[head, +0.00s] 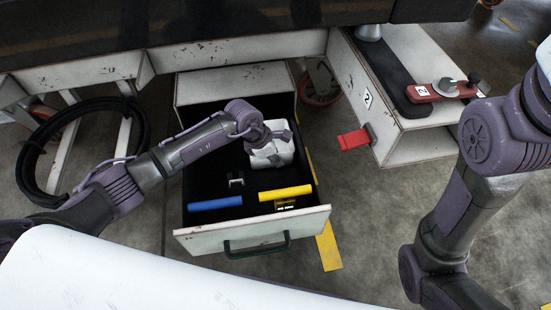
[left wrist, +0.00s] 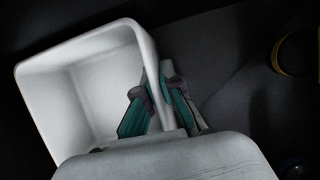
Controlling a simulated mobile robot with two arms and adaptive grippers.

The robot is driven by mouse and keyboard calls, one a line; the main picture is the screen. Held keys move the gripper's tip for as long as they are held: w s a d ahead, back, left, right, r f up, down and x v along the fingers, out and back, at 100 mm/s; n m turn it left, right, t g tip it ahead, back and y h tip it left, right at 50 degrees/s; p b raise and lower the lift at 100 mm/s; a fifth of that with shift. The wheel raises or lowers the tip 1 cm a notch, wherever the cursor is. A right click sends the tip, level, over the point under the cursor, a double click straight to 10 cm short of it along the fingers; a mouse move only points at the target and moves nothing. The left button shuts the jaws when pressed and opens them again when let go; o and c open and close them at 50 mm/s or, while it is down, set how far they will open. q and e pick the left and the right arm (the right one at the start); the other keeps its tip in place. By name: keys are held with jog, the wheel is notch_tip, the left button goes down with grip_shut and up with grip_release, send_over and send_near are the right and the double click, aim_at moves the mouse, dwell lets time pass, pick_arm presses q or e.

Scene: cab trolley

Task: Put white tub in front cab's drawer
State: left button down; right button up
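The front cab's drawer (head: 188,236) is pulled out, with a white worn front, a dark handle and a black inside. The white tub (head: 270,156) is at the drawer's back right, under my left gripper (head: 268,140). In the left wrist view the white tub (left wrist: 88,90) is open-topped and empty. My left gripper (left wrist: 158,105) has its teal-padded fingers on either side of the tub's wall, closed on it. Whether the tub touches the drawer floor I cannot tell. My right arm shows at the right edge of the head view; its gripper is out of view.
The drawer also holds a blue cylinder (head: 216,203), a yellow cylinder (head: 285,192), a small dark clip-like part (head: 236,179) and a small black-and-yellow item (head: 285,204). A white cabinet with a red tool (head: 440,91) stands right. A black cable coil (head: 30,160) hangs left.

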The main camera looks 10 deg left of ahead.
pick_arm(q)
jog(key=c, duration=1.3)
grip_release()
jog(key=shift+f, duration=0.1)
